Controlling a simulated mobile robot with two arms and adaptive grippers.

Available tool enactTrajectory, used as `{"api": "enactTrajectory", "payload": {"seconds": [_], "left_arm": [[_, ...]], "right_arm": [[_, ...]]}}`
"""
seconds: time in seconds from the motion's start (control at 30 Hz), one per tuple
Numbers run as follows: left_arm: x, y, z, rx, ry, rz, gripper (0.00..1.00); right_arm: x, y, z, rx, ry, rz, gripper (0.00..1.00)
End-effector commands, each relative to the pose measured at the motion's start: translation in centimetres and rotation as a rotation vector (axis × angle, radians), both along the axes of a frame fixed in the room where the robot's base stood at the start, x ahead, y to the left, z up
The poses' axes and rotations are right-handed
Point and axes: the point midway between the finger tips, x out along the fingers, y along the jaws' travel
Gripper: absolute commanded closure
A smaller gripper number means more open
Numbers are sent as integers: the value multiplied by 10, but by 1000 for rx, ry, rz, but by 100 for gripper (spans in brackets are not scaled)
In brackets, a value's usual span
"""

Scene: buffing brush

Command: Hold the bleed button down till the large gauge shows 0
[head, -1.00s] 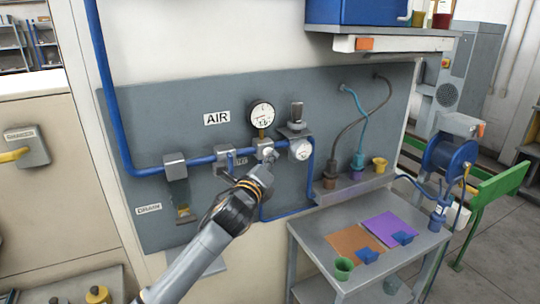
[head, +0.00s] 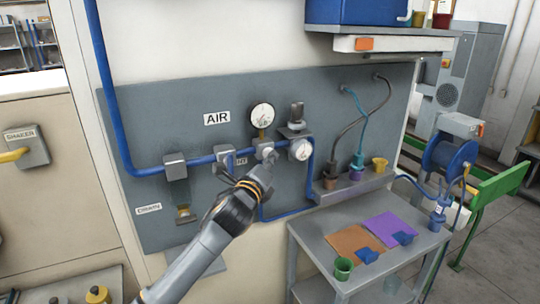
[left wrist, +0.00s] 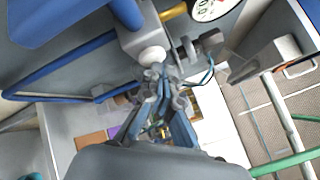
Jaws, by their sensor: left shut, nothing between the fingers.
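The large gauge (head: 262,116) is a white round dial above the blue pipe on the grey panel. Its needle is too small to read. Part of its dial shows at the top of the left wrist view (left wrist: 210,8). A round white button (left wrist: 152,56) sits on a grey block below it, which I take for the bleed button. In the head view my gripper mostly covers it. My left gripper (head: 267,160) is shut and empty, its fingertips at or very near the button. I cannot tell whether they press it. My right gripper is not in view.
A smaller gauge (head: 300,150) is close to the right of my gripper. Blue pipe (head: 146,172) runs along the panel. A grey cart (head: 325,247) with orange and purple mats stands at lower right. A shelf (head: 390,44) juts out above.

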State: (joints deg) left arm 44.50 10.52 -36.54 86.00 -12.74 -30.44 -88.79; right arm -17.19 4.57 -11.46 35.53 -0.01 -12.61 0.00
Motion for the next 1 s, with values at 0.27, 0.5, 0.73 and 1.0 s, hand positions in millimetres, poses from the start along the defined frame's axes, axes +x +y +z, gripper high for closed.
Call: {"api": "enactTrajectory", "payload": {"seconds": [0.27, 0.5, 0.73, 1.0], "left_arm": [[0, 1, 0, 0, 1, 2, 100], [0, 1, 0, 0, 1, 2, 100], [-1, 0, 0, 0, 1, 1, 100], [-13, -7, 0, -1, 2, 0, 100]], "right_arm": [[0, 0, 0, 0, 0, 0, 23], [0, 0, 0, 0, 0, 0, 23], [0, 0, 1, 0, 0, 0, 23], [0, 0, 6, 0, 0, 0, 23]]}}
